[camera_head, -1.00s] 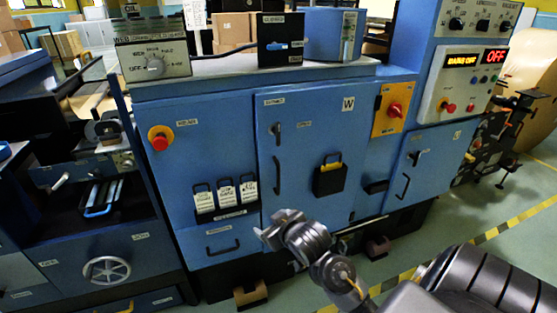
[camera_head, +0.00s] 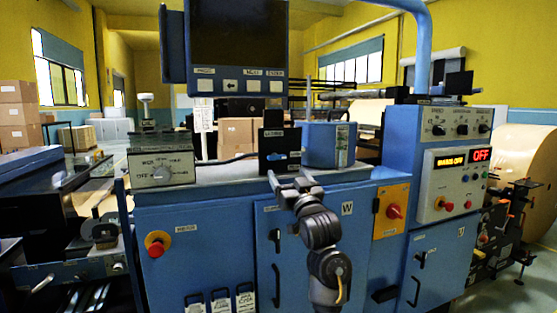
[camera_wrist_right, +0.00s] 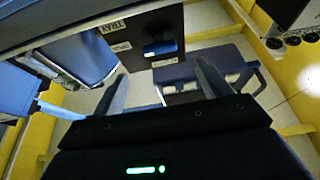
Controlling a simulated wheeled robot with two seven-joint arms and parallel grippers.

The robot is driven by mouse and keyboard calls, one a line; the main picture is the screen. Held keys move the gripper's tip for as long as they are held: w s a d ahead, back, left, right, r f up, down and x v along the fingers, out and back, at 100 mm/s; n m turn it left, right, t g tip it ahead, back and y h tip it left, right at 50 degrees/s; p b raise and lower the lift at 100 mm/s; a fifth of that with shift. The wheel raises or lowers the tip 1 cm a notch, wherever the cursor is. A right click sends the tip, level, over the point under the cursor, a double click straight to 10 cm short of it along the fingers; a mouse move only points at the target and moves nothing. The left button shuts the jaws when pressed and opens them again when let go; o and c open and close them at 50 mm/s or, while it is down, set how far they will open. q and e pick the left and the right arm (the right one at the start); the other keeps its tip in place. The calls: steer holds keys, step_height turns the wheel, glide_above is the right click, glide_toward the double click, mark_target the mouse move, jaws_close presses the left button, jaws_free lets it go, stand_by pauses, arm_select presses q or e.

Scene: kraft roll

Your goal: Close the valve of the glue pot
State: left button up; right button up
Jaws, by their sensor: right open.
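A black box (camera_head: 273,145) with a pale label and a blue lever (camera_head: 277,156) stands on the machine's grey top. A blue pot-like container (camera_head: 328,145) with a pale strip on its front stands just right of it. I cannot read which label names the glue pot. My right gripper (camera_head: 289,180) is open and empty, in front of and below the black box. In the right wrist view, its fingers (camera_wrist_right: 160,78) are spread, with a dark box (camera_wrist_right: 148,42) and its blue lever (camera_wrist_right: 160,47) beyond them. My left gripper is not in view.
A grey control box (camera_head: 161,168) with a knob stands left on the top. A dark screen panel (camera_head: 238,40) hangs above. A red emergency button (camera_head: 157,244) and a red rotary switch (camera_head: 393,212) are on the blue front. The top between the grey and black boxes looks mostly clear.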

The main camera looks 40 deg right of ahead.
mark_target(278, 158)
steer(key=p+x, duration=0.1)
steer(key=x, duration=0.6)
steer(key=shift+w+r+p, duration=0.1)
steer(key=shift+w+p, duration=0.1)
steer(key=shift+p, duration=0.15)
steer(key=shift+w+d+r, duration=0.1)
steer(key=shift+w+d, duration=0.15)
steer(key=shift+w, duration=0.3)
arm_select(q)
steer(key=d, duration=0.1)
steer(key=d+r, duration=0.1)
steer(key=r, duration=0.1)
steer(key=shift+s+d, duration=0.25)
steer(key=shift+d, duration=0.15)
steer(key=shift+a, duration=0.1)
arm_select(e)
steer(key=shift+c, duration=0.5)
steer(key=c, duration=0.9)
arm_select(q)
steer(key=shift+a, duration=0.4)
